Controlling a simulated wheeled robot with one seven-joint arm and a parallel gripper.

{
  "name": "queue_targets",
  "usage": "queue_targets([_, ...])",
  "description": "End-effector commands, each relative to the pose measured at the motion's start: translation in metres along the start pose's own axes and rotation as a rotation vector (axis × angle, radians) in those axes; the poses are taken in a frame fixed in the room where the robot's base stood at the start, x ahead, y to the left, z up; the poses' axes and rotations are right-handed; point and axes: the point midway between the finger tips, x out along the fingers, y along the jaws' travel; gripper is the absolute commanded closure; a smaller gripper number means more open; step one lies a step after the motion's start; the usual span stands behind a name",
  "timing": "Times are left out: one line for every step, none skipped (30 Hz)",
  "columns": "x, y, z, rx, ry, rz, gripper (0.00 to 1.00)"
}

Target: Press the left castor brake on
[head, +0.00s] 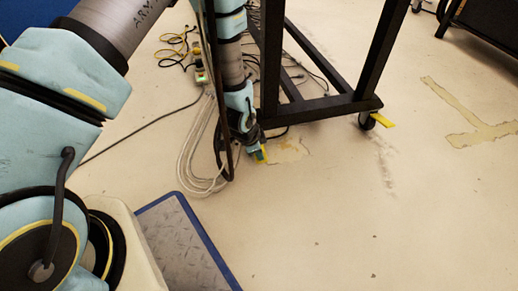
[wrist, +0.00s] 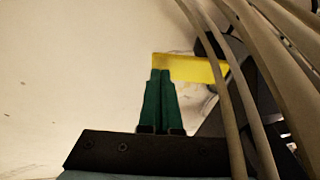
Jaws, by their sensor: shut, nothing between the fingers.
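The left castor's yellow brake lever shows in the wrist view (wrist: 200,68), lying across the picture beyond my fingertips. My gripper (wrist: 160,72) has its two green fingers together and empty. The fingertips overlap the left part of the lever in that view; I cannot tell whether they touch it. In the head view my gripper (head: 263,154) points down at floor level beside the left foot of the black cart frame (head: 320,108), mostly hiding the left castor. The right castor (head: 366,121) has its own yellow lever (head: 383,120) sticking out to the right.
Pale hoses hang beside my arm and cross the right side of the wrist view (wrist: 225,85). Cables (head: 180,60) lie on the floor behind. A blue-edged metal plate (head: 180,240) lies at the front left. The floor right of centre is clear.

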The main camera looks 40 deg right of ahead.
Motion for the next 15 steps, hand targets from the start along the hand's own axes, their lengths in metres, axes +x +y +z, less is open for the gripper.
queue_targets([0.001, 0.0012, 0.0005, 0.001, -0.001, 0.001, 1.0])
queue_targets([0.0019, 0.0015, 0.0006, 0.002, 0.0, 0.001, 1.0])
queue_targets([0.003, 0.0017, 0.0008, 0.002, 0.0, 0.0, 1.0])
queue_targets([0.0038, 0.0019, 0.0009, 0.002, 0.0, 0.0, 1.0])
queue_targets([0.0045, 0.0021, 0.0011, 0.002, 0.001, -0.001, 1.0])
queue_targets([0.0053, 0.0024, 0.0013, 0.001, 0.001, -0.001, 1.0])
queue_targets([0.0059, 0.0026, 0.0015, 0.001, 0.001, -0.001, 1.0])
queue_targets([0.0064, 0.0028, 0.0017, 0.0, 0.0, -0.001, 1.0])
queue_targets([0.0069, 0.003, 0.0019, 0.0, 0.0, 0.0, 1.0])
queue_targets([0.0072, 0.0032, 0.0019, 0.0, 0.0, 0.0, 1.0])
queue_targets([0.0075, 0.0033, 0.002, 0.0, 0.0, 0.0, 1.0])
queue_targets([0.0077, 0.0033, 0.0021, 0.0, 0.0, 0.0, 1.0])
queue_targets([0.0078, 0.0034, 0.0021, 0.0, 0.0, 0.0, 1.0])
queue_targets([0.0079, 0.0034, 0.0021, 0.0, 0.0, 0.0, 1.0])
queue_targets([0.0079, 0.0034, 0.0021, 0.0, 0.0, 0.0, 1.0])
